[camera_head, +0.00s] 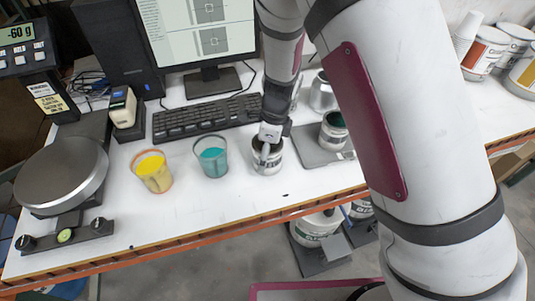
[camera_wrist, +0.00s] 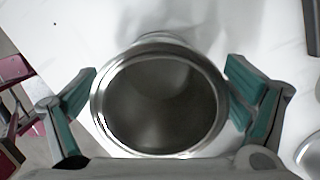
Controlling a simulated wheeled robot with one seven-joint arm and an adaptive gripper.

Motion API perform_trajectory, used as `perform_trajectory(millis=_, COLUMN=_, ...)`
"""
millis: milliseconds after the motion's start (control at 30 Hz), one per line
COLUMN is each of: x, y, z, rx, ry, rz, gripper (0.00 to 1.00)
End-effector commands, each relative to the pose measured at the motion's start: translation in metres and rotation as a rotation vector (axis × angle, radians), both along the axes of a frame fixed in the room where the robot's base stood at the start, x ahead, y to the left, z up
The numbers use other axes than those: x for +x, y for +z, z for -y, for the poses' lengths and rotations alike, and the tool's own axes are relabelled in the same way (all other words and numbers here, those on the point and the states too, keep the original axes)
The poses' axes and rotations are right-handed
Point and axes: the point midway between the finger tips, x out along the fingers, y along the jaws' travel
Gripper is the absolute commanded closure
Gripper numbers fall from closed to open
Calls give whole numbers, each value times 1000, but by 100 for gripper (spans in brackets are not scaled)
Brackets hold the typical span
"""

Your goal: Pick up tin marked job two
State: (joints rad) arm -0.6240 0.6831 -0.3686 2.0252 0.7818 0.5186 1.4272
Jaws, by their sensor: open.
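An open, empty-looking metal tin (camera_head: 268,167) with a pale label stands on the white bench; I cannot read its marking at this size. My gripper (camera_head: 268,146) is directly over and around this tin, reaching down from above. In the wrist view the tin's round rim (camera_wrist: 160,148) lies between the two teal-padded fingers of my gripper (camera_wrist: 160,103). The fingers are apart, one on each side of the tin, with a visible gap on the right. Another labelled tin (camera_head: 333,142) with dark green inside stands on a grey plate to the right.
A cup of yellow paint (camera_head: 153,175) and a cup of teal paint (camera_head: 212,160) stand left of the tin. A keyboard (camera_head: 205,119) lies behind. A silver tin (camera_head: 321,98) stands behind the grey plate (camera_head: 307,151). The bench front edge is close.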

Motion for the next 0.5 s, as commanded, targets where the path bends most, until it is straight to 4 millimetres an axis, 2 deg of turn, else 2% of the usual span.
perform_trajectory(millis=200, x=0, y=0, z=0, rx=0, ry=0, rz=0, gripper=8)
perform_trajectory(millis=400, x=0, y=0, z=0, rx=0, ry=1, rz=0, gripper=53)
perform_trajectory(millis=433, x=0, y=0, z=0, rx=0, ry=1, rz=0, gripper=57)
perform_trajectory(millis=500, x=0, y=0, z=-1, rx=1, ry=1, rz=0, gripper=57)
